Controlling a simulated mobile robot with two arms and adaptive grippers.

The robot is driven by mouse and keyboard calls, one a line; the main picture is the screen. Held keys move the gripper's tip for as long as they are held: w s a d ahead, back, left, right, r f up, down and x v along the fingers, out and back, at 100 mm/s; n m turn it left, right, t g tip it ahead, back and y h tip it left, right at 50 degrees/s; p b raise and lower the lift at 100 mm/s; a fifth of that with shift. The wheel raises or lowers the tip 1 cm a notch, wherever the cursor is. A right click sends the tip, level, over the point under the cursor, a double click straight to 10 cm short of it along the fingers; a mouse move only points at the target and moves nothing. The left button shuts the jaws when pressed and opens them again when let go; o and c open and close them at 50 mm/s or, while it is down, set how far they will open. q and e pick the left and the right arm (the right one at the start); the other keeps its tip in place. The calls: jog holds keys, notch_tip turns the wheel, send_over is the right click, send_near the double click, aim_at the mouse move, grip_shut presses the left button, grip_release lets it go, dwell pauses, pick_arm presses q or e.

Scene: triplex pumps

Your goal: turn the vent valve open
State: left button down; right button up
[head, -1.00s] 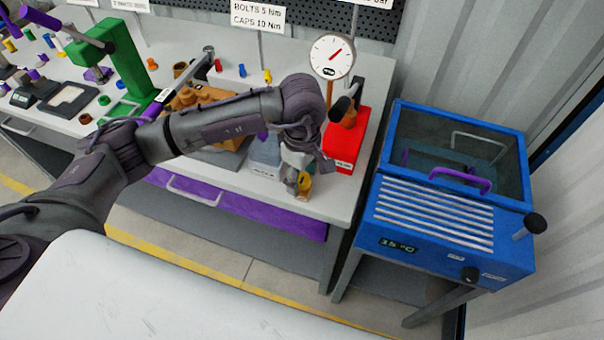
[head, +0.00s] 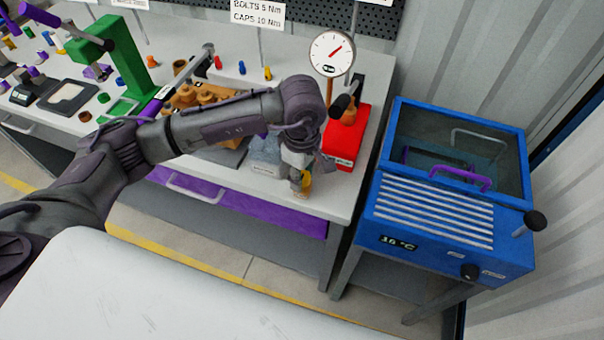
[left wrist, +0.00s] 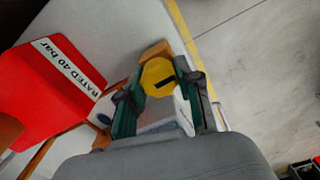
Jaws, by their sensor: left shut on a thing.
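The vent valve shows as a yellow knob (left wrist: 157,77) with a dark bar mark on its face in the left wrist view. In the head view a little of its yellow (head: 307,182) shows at the front edge of the bench. My left gripper (head: 302,180) points down at it, and in the left wrist view its two fingers (left wrist: 160,88) are closed on the knob, one on each side. An orange-brown part (left wrist: 154,50) shows just beyond the knob. My right gripper is in neither view.
A red block (head: 346,142), labelled "RATED 40 bar" in the wrist view, stands close beside the gripper. A round gauge (head: 331,53) rises behind. A blue tank (head: 402,212) stands right of the bench (head: 345,204). Orange-brown pump parts (head: 200,97) lie under my arm.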

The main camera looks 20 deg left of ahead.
pick_arm(q)
jog(key=shift+f+n+b, duration=0.2)
jog(key=shift+n+b, duration=1.2)
jog(key=n+b, duration=0.2)
jog(key=n, duration=0.1)
jog(key=shift+n+b, duration=0.4)
jog(key=n+b, duration=0.2)
jog(key=n, duration=0.2)
jog(key=shift+r+b, duration=0.1)
jog(key=shift+b, duration=0.3)
jog(key=shift+s+r+n+b, duration=0.1)
jog(key=shift+n+b, duration=0.75)
jog(key=shift+n, duration=1.15)
jog(key=c, duration=0.8)
grip_release()
